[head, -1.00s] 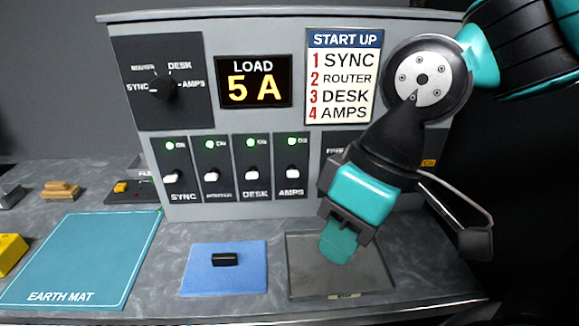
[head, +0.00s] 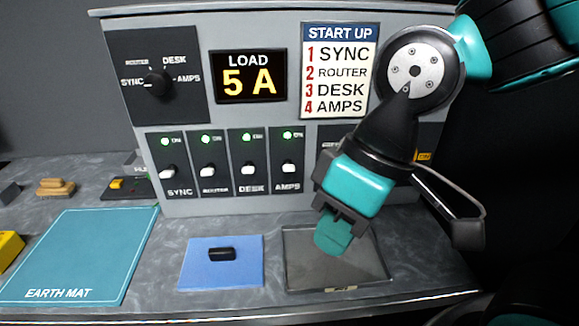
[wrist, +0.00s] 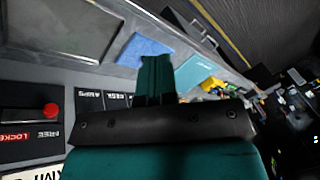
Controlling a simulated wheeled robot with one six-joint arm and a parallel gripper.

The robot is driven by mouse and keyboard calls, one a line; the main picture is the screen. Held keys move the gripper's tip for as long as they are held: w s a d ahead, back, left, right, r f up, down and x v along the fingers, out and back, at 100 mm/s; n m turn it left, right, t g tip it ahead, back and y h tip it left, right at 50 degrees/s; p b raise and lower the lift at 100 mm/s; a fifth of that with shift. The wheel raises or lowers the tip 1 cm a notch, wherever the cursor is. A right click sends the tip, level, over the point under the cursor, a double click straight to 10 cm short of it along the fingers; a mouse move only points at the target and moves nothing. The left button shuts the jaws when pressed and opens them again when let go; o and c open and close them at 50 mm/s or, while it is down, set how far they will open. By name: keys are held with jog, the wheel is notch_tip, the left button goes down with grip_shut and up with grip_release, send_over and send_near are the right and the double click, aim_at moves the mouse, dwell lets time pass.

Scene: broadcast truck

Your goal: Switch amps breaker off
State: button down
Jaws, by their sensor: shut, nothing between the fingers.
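The AMPS breaker (head: 289,166) is the rightmost of several white-lever switches on the grey panel, and its green lamp is lit beside "ON". The SYNC (head: 170,170), ROUTER (head: 208,169) and DESK (head: 248,168) breakers to its left also have lit green lamps. The load display (head: 250,77) reads 5 A. My gripper (head: 332,236) is shut and empty. It hangs to the right of and below the AMPS lever, apart from it, over the grey tray. In the wrist view the shut fingers (wrist: 155,75) show, with the AMPS label to their left.
A rotary knob (head: 157,82) sits at the panel's upper left. A start-up list (head: 339,70) is on the panel. On the counter are a blue mat (head: 222,275) with a black block (head: 221,254), a grey tray (head: 310,270) and an earth mat (head: 75,250). The wrist view shows a red knob (wrist: 50,110).

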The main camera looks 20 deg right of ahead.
jog(key=w+r+m+h+p, duration=0.2)
jog(key=w+r+m+p, duration=0.25)
jog(key=w+p, duration=0.45)
jog(key=r+m+t+h+p, duration=0.1)
jog(key=m+t+h+p, duration=0.15)
jog(key=m+p, duration=0.4)
send_over(288, 166)
jog(key=s, duration=0.2)
jog(key=shift+w+a+r+n+g, duration=0.1)
jog(key=shift+w+n+g, duration=0.05)
jog(key=shift+n+g, duration=0.25)
jog(key=f+p, duration=0.1)
jog(key=f, duration=0.2)
jog(key=w+f+p, duration=0.1)
jog(key=f, duration=0.2)
jog(key=f+p, duration=0.1)
jog(key=f, duration=0.2)
jog(key=shift+w+d+f, duration=0.15)
jog(key=shift+d+f, duration=0.05)
jog(key=shift+f, duration=0.2)
jog(key=shift+a+f, duration=0.15)
